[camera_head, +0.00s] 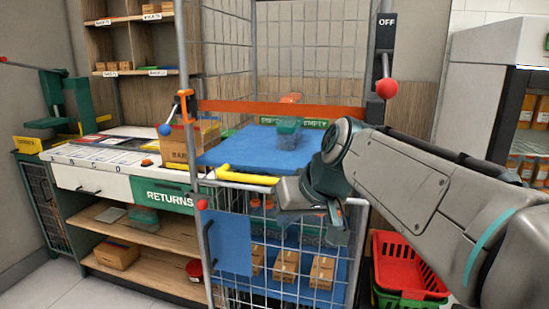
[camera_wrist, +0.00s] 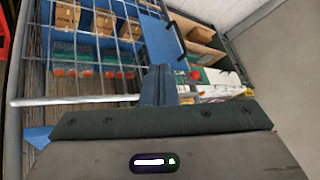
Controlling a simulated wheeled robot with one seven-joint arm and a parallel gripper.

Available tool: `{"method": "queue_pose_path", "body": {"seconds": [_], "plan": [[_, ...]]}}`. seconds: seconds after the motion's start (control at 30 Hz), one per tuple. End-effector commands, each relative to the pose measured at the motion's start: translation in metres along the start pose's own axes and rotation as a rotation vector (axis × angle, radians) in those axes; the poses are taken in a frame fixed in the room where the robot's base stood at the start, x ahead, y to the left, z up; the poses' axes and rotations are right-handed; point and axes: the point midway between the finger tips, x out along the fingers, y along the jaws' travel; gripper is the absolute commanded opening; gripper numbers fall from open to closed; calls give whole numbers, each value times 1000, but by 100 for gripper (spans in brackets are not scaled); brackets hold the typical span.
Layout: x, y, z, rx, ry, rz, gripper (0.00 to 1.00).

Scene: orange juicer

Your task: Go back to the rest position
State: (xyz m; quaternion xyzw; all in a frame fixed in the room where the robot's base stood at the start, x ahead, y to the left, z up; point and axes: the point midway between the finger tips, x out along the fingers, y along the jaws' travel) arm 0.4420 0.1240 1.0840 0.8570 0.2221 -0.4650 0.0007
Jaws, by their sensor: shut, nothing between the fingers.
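My arm reaches in from the right in the head view, bent at the wrist. My gripper (camera_head: 338,232) hangs in front of the wire cage (camera_head: 300,240), at the right part of its lower front. In the wrist view my gripper (camera_wrist: 160,78) is shut and empty, with its fingers together in front of the cage mesh. The fingertips are small and hard to make out in the head view. I cannot tell how far they are from the mesh.
The cage has a blue shelf (camera_head: 235,148), a yellow handle (camera_head: 246,178) and an orange bar (camera_head: 240,106). Cardboard boxes (camera_head: 286,266) sit inside. A returns counter (camera_head: 160,195) stands left, red and green baskets (camera_head: 400,266) lower right, a fridge (camera_head: 480,90) at right.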

Motion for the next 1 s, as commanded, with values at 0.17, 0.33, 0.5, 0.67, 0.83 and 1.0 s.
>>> {"method": "queue_pose_path", "body": {"seconds": [0.17, 0.33, 0.5, 0.67, 0.83, 1.0], "plan": [[-32, 31, 58, 130, -133, 147, 0], [-53, 53, 120, 226, -238, 266, 0], [-65, 64, 162, 279, -300, 337, 0], [-66, 68, 179, 295, -321, 361, 0], [-65, 69, 180, 296, -321, 361, 0], [-65, 69, 180, 295, -321, 361, 0]]}}
